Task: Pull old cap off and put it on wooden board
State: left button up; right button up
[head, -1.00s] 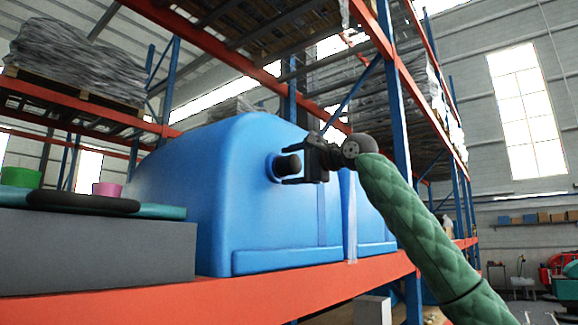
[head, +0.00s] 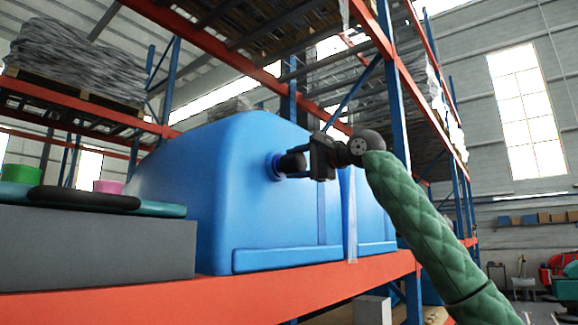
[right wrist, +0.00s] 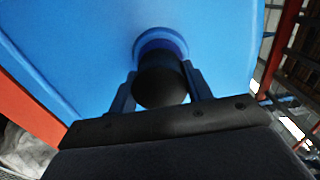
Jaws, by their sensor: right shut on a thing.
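The old cap (head: 293,163) is a black cylinder at the round blue port (head: 277,167) on the end of the blue tank (head: 240,190). My right gripper (head: 297,165) is shut on the cap from the right. In the right wrist view the cap (right wrist: 160,82) sits between the two fingers, in front of the blue collar (right wrist: 160,43). I cannot tell whether the cap is still seated in the port or just clear of it. No wooden board is recognisable in these views. My left gripper is not in view.
The tank stands on an orange rack beam (head: 300,292). A grey block (head: 95,245) at left carries a black disc (head: 84,199), a teal disc (head: 160,209), a green tub (head: 20,173) and a pink cup (head: 107,187). A blue upright (head: 398,110) rises behind my right arm.

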aim_at(302, 162)
jog(key=shift+b+v, duration=0.3)
jog(key=shift+v, duration=0.85)
jog(key=shift+d, duration=0.1)
jog(key=shift+s+d, duration=0.4)
jog(key=shift+d, duration=0.15)
jog(key=shift+s+d, duration=0.15)
jog(key=shift+d, duration=0.05)
jog(key=shift+b, duration=0.3)
jog(key=shift+s+d, duration=0.35)
jog(key=shift+d, duration=0.15)
jog(key=b+v, duration=0.4)
jog(key=v, duration=1.6)
jog(key=shift+s+d, duration=0.25)
jog(key=shift+d, duration=0.1)
